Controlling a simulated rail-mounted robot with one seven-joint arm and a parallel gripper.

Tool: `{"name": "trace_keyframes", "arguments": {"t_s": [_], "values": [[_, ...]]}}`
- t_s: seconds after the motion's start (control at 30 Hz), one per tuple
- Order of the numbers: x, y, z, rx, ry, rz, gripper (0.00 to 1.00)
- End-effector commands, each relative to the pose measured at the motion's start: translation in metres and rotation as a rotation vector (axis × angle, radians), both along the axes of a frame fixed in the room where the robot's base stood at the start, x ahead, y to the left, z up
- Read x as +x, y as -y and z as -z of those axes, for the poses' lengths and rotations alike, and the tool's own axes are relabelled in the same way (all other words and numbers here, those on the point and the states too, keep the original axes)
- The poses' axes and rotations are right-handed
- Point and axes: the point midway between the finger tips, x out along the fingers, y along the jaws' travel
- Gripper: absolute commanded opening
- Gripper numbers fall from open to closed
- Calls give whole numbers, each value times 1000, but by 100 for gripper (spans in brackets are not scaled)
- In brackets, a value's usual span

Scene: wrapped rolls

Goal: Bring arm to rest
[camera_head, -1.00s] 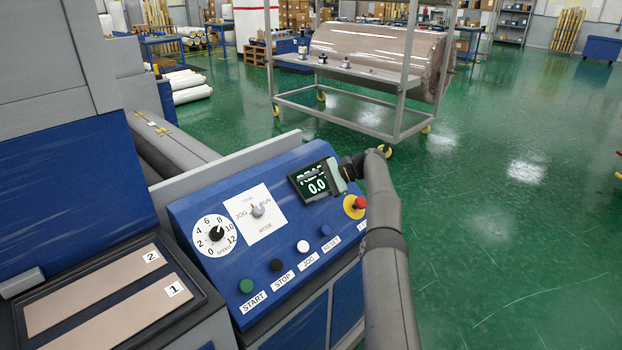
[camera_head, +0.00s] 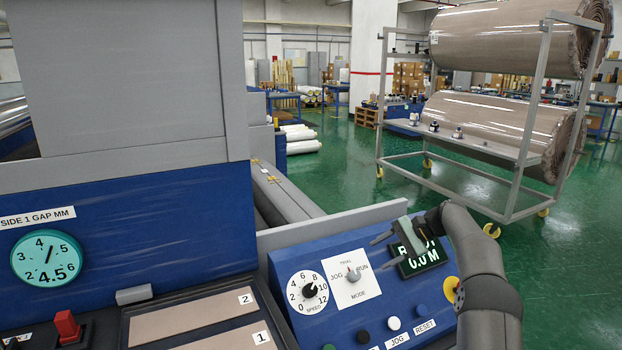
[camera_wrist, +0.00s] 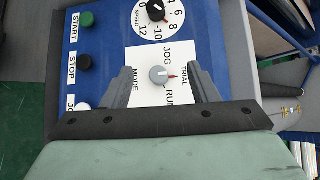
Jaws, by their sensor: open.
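My gripper (camera_head: 374,264) is open and empty, held above the blue control panel (camera_head: 299,254) beside the mode dial (camera_head: 353,274). Part of it covers the RPM display (camera_head: 424,258). In the wrist view, my gripper (camera_wrist: 158,82) has its two fingers spread wide, with the mode dial (camera_wrist: 158,75) showing between them. I see no contact with the dial. My arm comes in from the lower right, over the right end of the panel.
A speed dial (camera_head: 309,291) and several push buttons (camera_head: 393,323) sit on the panel. A gap gauge (camera_head: 46,259) is on the machine at left. A wheeled rack (camera_head: 535,130) bears large wrapped rolls (camera_head: 495,125). Green floor (camera_head: 345,170) is clear behind the panel.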

Motion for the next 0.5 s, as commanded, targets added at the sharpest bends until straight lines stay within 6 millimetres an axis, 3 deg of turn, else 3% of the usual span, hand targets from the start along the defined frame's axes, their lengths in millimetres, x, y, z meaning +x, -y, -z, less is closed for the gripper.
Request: {"name": "trace_keyframes", "arguments": {"t_s": [0.03, 0.2, 0.37, 0.5], "values": [[-13, -20, -14, -62, 9, -37, 54], [-71, -66, -37, -276, 50, -158, 54], [-148, -89, -48, -468, 104, -283, 54], [-229, -97, -48, -618, 162, -403, 54]]}}
